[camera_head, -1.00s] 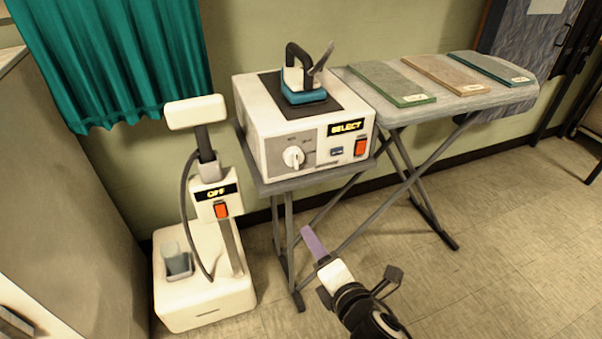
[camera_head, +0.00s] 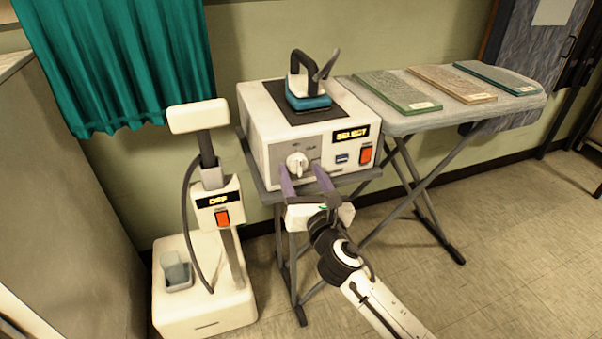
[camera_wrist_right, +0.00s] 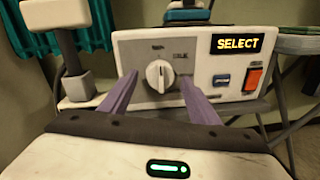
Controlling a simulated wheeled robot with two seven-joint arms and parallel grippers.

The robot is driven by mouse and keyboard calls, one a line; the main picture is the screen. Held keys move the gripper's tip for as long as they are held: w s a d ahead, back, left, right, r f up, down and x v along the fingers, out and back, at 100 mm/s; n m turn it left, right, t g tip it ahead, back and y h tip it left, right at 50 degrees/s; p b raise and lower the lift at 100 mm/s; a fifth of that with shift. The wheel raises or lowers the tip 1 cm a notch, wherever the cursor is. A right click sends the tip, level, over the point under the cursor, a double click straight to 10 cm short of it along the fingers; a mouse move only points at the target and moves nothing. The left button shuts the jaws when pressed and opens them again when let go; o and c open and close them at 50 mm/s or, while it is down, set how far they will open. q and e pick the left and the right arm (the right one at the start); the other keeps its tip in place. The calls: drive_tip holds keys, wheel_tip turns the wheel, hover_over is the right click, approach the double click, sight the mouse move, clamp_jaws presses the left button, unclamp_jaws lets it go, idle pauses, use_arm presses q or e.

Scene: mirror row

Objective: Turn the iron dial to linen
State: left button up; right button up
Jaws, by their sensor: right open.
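The iron station (camera_head: 275,150) is a white box with a lit "SELECT" display (camera_head: 352,133), also in the right wrist view (camera_wrist_right: 238,43). Its round white dial (camera_head: 297,163) is on the front panel; in the right wrist view the dial (camera_wrist_right: 159,75) has small labels above it, too blurred to read surely. The iron (camera_head: 308,88) stands on top. My right gripper (camera_head: 304,176) is open in front of the panel. Its purple fingers (camera_wrist_right: 160,88) point at the panel, one on each side of the dial, with visible gaps to the knob. My left gripper is not in view.
An ironing board (camera_head: 425,118) with several coloured slabs stands to the right. A white steamer stand (camera_head: 205,290) showing "OFF" is at the left, close to the station. An orange switch (camera_head: 366,155) is right of the dial. Floor at the right is clear.

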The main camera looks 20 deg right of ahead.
drive_tip(key=shift+w, duration=0.6)
drive_tip(key=c, duration=1.1)
drive_tip(key=shift+o, duration=0.2)
